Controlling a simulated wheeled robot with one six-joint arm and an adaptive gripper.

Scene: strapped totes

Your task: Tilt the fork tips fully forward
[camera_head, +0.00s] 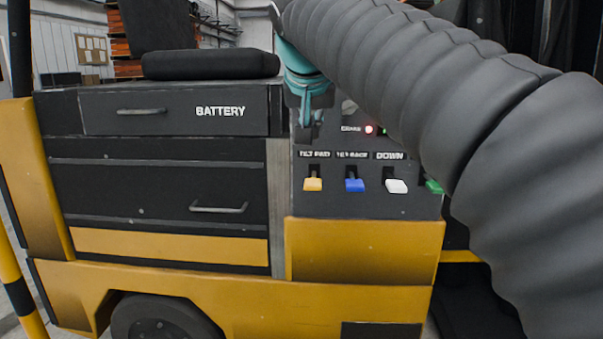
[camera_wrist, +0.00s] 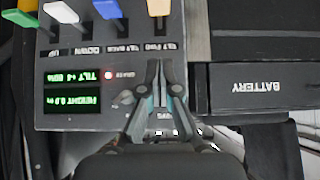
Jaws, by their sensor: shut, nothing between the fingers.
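The TILT FWD lever, with a yellow knob (camera_head: 313,184), is leftmost on the dark control panel (camera_head: 345,207) in the head view. In the upside-down wrist view its yellow knob (camera_wrist: 158,7) is at the top edge. My gripper (camera_wrist: 163,72) is shut and empty over the panel, its tips near the TILT FWD label and apart from the knob. In the head view my gripper (camera_head: 308,118) is above and behind that lever, partly hidden by my arm. The display (camera_wrist: 80,88) shows tilt and height lines; the tilt number is hard to read.
Beside the yellow lever stand the blue TILT BACK (camera_head: 354,185), white DOWN (camera_head: 396,186) and green UP lever (camera_head: 433,186), partly behind my arm. A red lamp (camera_head: 368,130) is lit. The battery drawer (camera_head: 165,112) and seat (camera_head: 210,64) lie left.

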